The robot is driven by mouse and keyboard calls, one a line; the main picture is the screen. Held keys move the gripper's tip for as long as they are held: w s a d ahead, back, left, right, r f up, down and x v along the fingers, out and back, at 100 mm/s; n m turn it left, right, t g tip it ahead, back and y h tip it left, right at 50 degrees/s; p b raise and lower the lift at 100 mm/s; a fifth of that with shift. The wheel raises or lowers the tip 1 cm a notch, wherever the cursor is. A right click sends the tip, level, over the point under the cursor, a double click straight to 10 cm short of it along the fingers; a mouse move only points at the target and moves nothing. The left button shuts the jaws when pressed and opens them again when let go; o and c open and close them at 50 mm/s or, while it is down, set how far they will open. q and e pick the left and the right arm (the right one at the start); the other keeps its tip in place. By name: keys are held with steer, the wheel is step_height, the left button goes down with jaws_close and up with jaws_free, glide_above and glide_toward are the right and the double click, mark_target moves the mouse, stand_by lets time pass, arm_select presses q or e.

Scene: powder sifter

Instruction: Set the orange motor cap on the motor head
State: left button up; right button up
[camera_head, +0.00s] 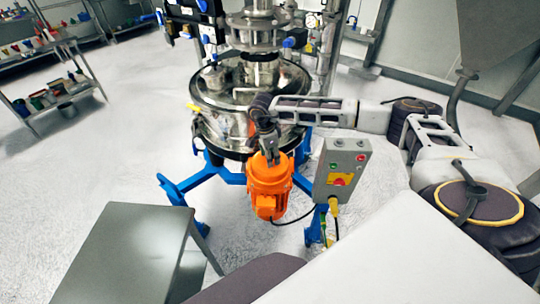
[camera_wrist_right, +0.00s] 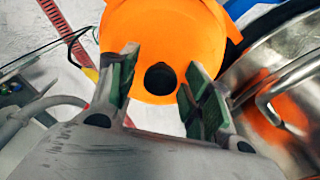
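An orange cap-like piece (camera_head: 270,170) sits at the top of the orange motor (camera_head: 267,206) at the front of the steel sifter. No gap shows between them in the head view. In the right wrist view the orange surface (camera_wrist_right: 165,30) fills the top middle, with a dark round hole near its lower edge. My right gripper (camera_head: 268,150) points down at the top of the orange piece. In the wrist view its fingers (camera_wrist_right: 160,80) stand apart either side of the hole, with nothing clamped between them. Whether they touch the orange piece I cannot tell. My left gripper is not in view.
The steel sifter vessel (camera_head: 228,110) on blue legs (camera_head: 180,190) stands just behind the motor. A grey control box (camera_head: 342,165) with buttons is close on the right. A grey table (camera_head: 120,240) is at the lower left, its top bare. Shelves stand far left.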

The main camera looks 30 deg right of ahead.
steer(key=shift+r, duration=0.15)
steer(key=shift+r+p, duration=0.55)
steer(key=shift+p, duration=0.05)
step_height(320, 180, up, 12)
steer(key=a+b, duration=0.1)
steer(key=b, duration=0.2)
steer(key=shift+w+a+f, duration=0.15)
steer(key=shift+a, duration=0.05)
stand_by(0.6)
